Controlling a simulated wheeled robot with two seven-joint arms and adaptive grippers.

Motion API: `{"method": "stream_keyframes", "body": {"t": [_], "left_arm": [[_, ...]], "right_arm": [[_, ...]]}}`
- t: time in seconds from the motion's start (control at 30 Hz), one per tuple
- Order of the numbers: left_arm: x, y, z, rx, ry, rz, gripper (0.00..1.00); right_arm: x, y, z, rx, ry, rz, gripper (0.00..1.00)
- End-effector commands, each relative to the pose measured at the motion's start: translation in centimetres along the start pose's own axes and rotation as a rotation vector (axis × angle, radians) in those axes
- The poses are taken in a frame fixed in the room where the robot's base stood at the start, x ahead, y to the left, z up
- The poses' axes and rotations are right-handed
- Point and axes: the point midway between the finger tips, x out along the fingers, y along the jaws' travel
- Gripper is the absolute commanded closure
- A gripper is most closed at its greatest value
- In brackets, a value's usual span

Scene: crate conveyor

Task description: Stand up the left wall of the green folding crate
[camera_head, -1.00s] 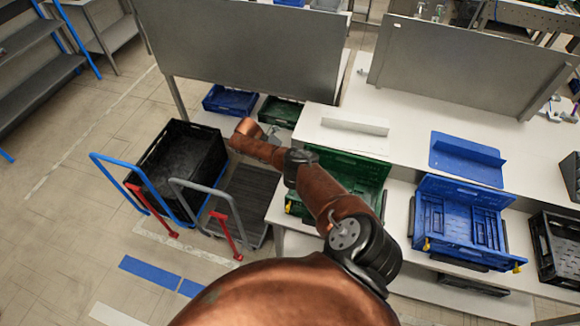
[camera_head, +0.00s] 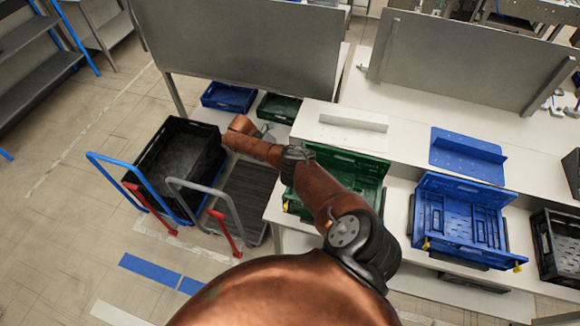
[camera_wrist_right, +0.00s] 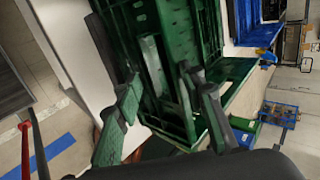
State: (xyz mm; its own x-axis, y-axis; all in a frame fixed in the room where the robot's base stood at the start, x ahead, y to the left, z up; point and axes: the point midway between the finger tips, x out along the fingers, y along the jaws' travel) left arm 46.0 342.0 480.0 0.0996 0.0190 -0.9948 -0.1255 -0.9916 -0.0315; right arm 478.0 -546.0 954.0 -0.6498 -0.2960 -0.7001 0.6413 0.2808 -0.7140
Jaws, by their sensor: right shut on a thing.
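The green folding crate (camera_head: 372,180) is on the white bench at the centre of the head view. Its back wall stands up; my copper arm hides much of its left side. In the right wrist view, the crate's green lattice panels (camera_wrist_right: 177,30) fill the upper middle. My right gripper (camera_wrist_right: 158,85) has a finger on each side of a green part of the crate, apparently its left wall, and is shut on it. The wall's exact tilt is unclear. In the head view the arm hides these fingers. My left gripper is in neither view.
A blue crate (camera_head: 425,190) stands right of the green one, and a black crate (camera_head: 540,235) beyond it. Left of the bench are a cart with a black bin (camera_head: 165,165) and a grey trolley (camera_head: 250,190). A white ledge (camera_head: 353,121) is behind the green crate.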

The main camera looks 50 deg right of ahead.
Motion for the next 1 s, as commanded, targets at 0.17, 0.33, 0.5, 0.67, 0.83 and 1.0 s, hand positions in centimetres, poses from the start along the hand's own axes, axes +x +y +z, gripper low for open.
{"method": "stream_keyframes", "body": {"t": [0.17,0.33,0.5,0.67,0.83,1.0], "left_arm": [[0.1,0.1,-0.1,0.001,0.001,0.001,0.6],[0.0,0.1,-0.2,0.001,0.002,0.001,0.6],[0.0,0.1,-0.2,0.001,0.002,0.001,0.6],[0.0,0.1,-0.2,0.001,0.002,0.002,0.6],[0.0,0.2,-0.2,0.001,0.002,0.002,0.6],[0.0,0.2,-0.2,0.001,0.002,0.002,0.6]], "right_arm": [[-2.9,0.3,-0.5,-0.007,0.005,0.007,0.77],[-5.2,-0.1,-0.3,-0.002,0.001,0.001,0.77],[-6.0,-0.3,-0.2,0.0,0.001,-0.002,0.77],[-6.1,-0.3,-0.1,0.001,0.0,-0.003,0.77],[-6.1,-0.4,-0.1,0.001,0.0,-0.003,0.77],[-6.1,-0.4,-0.1,0.001,-0.001,-0.003,0.77]]}}
